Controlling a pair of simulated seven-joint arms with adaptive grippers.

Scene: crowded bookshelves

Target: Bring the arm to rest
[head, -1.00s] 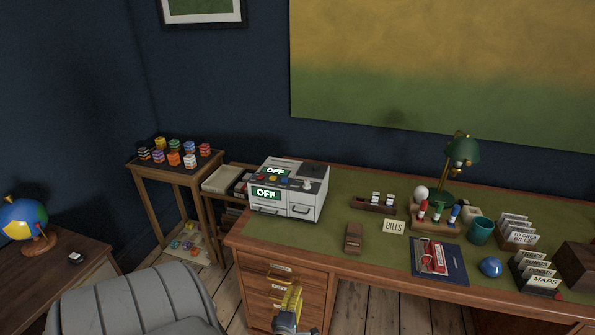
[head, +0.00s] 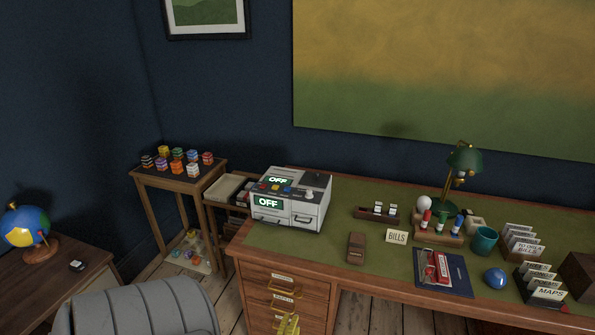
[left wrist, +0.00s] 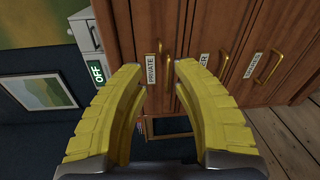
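My left gripper (head: 288,324) shows as yellow fingers at the bottom edge of the head view, in front of the desk's drawers. In the left wrist view its two yellow fingers (left wrist: 158,95) are apart with nothing between them, so it is open and empty. Beyond the fingertips are the wooden drawer fronts (left wrist: 205,30) with brass handles and labels, one reading PRIVATE. My right gripper is in neither view.
A grey chair (head: 150,306) stands left of the drawers. A globe (head: 25,226) sits at far left.

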